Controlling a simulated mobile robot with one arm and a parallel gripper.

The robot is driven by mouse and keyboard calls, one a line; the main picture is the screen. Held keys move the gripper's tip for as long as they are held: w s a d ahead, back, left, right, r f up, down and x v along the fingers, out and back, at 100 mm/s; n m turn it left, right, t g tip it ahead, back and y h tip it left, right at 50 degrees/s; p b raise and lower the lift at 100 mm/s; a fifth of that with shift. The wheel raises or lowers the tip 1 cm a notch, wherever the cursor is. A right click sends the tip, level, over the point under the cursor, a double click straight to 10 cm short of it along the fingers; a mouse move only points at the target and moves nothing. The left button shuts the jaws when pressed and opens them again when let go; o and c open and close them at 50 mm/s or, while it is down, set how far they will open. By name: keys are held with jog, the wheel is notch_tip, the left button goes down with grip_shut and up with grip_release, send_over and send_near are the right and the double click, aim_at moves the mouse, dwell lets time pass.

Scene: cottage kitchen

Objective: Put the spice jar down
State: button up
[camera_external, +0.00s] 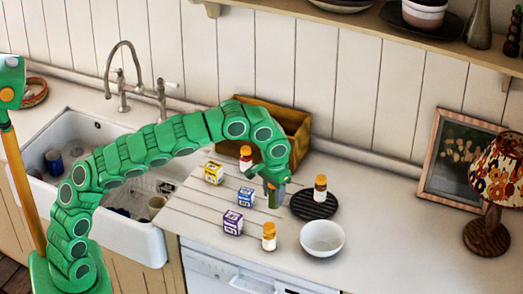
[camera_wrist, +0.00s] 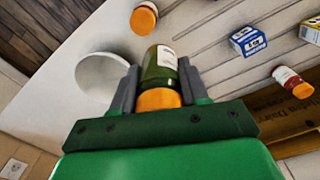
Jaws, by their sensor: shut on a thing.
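My gripper (camera_external: 271,186) points down over the counter, between the blue box and the dark round trivet. In the wrist view my gripper (camera_wrist: 158,88) is shut on a green spice jar with a white label (camera_wrist: 160,66) and an orange lid. The fingers press on its two sides, and the lid faces the wrist. The held jar (camera_external: 273,200) shows only in part in the external view. I cannot tell whether its base touches the counter.
Other orange-lidded jars stand at the front (camera_external: 269,238), at the back (camera_external: 246,160) and on the dark trivet (camera_external: 300,212). A white bowl (camera_external: 322,238), blue box (camera_external: 246,197), purple box (camera_external: 233,222), yellow box (camera_external: 213,173) and wooden crate (camera_external: 292,122) are close by. Counter right of the bowl is clear.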

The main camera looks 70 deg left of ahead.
jog(key=shift+w+d+r+m, duration=0.15)
jog(key=shift+w+d+m, duration=0.2)
jog(key=shift+m, duration=0.25)
jog(key=shift+a, duration=0.1)
jog(key=shift+s+a+n, duration=0.25)
jog(key=shift+s+n, duration=0.15)
jog(key=shift+n, duration=0.2)
jog(key=s+a+n, duration=0.5)
jog(key=s+n, duration=0.4)
jog(key=s, duration=0.1)
jog(key=s+a+f+n, duration=0.1)
jog(key=s+a+n, duration=0.4)
jog(key=s+n, duration=0.5)
jog(key=s+a+f+n, duration=0.1)
jog(key=s+a+n, duration=0.4)
jog(key=s+n, duration=0.5)
jog(key=shift+s+f, duration=0.25)
jog(key=shift+s, duration=0.65)
